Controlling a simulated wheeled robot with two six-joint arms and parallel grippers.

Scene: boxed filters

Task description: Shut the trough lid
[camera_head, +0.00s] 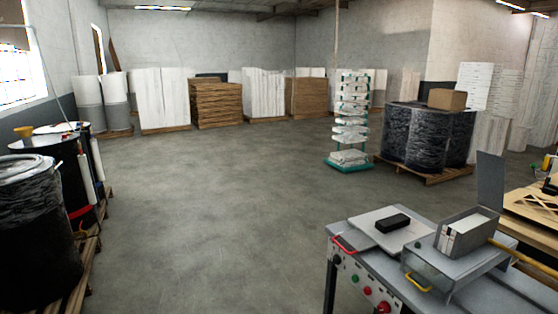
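A grey metal trough (452,268) sits on a grey work table at the lower right. A row of white boxes (468,235) stands in its upper part. A flat grey panel, which looks like the trough lid (490,181), stands upright at the far right end of the boxes, so the trough is open above them. A yellow handle (417,283) is on the trough's near side. Neither of my grippers is in view.
The table (345,252) has a red handle, coloured buttons and a black block (392,223) on a pale plate. A wooden bench (535,207) stands at right. Dark drums (35,235) stand on a pallet at left. The middle floor is clear.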

